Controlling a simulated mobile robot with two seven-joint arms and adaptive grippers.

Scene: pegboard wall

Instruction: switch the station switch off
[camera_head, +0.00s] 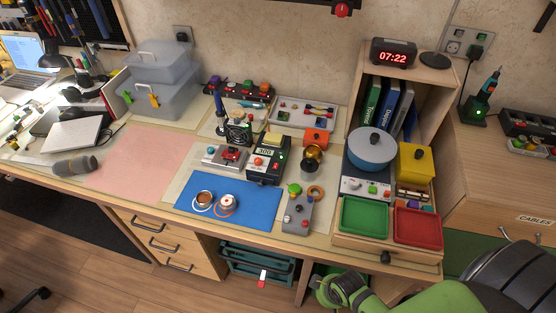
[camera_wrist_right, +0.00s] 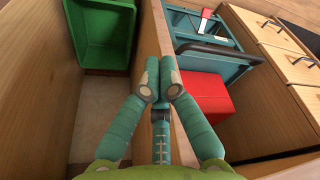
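The station (camera_head: 268,160) is a dark box with a lit display reading about 300, standing on the workbench behind the blue mat. A small orange-red round part (camera_head: 258,161) shows on its front left. The switch itself is too small to tell for certain, and so is its position. My right gripper (camera_wrist_right: 160,82) shows in the right wrist view with its fingertips together and nothing between them. It is low, by a wooden panel below the bench top, well away from the station. My left gripper is in neither view.
The blue mat (camera_head: 228,201) holds two small round items. A grey control box (camera_head: 297,211) stands right of it. Green (camera_head: 363,215) and red (camera_head: 417,226) trays sit at the right. A teal crate (camera_wrist_right: 215,50) and green bin (camera_wrist_right: 98,35) flank my right gripper.

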